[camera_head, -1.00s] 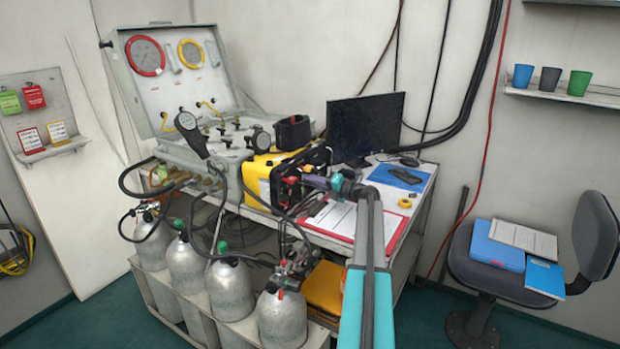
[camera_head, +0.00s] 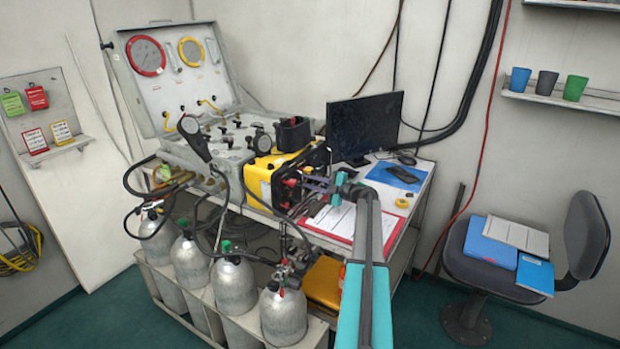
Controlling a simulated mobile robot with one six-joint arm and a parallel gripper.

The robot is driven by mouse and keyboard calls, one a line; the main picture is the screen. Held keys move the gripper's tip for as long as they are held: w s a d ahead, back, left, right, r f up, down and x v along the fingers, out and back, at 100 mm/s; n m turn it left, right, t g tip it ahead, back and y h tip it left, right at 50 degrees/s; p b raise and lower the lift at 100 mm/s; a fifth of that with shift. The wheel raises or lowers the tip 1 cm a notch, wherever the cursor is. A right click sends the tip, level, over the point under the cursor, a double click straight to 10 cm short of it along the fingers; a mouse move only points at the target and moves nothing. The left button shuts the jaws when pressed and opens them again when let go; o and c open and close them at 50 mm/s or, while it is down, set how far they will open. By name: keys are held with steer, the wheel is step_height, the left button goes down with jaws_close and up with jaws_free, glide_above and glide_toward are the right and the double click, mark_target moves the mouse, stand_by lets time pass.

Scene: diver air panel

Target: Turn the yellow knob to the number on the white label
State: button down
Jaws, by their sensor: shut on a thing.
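My gripper (camera_head: 303,183) reaches in from the right against the dark front panel of the yellow unit (camera_head: 262,178). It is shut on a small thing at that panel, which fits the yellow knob. The jaws and distance hide it, so its colour and pointer cannot be made out. I cannot pick out the white label or read a number on it.
The panel case (camera_head: 150,95) with gauges stands open behind the yellow unit. Grey cylinders (camera_head: 232,287) and hoses crowd the front. A chair (camera_head: 480,262) stands right.

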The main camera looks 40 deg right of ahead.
steer(key=shift+m+p, duration=1)
steer(key=shift+m, duration=0.6)
steer(key=c, duration=1.6)
jaws_free()
steer(key=shift+s+d, duration=0.1)
steer(key=shift+s, duration=0.05)
steer(key=b+v, duration=0.3)
steer(key=v, duration=0.9)
steer(key=shift+s+d+f+b, duration=0.15)
steer(key=shift+s+d+b, duration=0.05)
steer(key=shift+s+b, duration=0.2)
steer(key=shift+s+d, duration=0.1)
steer(key=shift+s, duration=0.25)
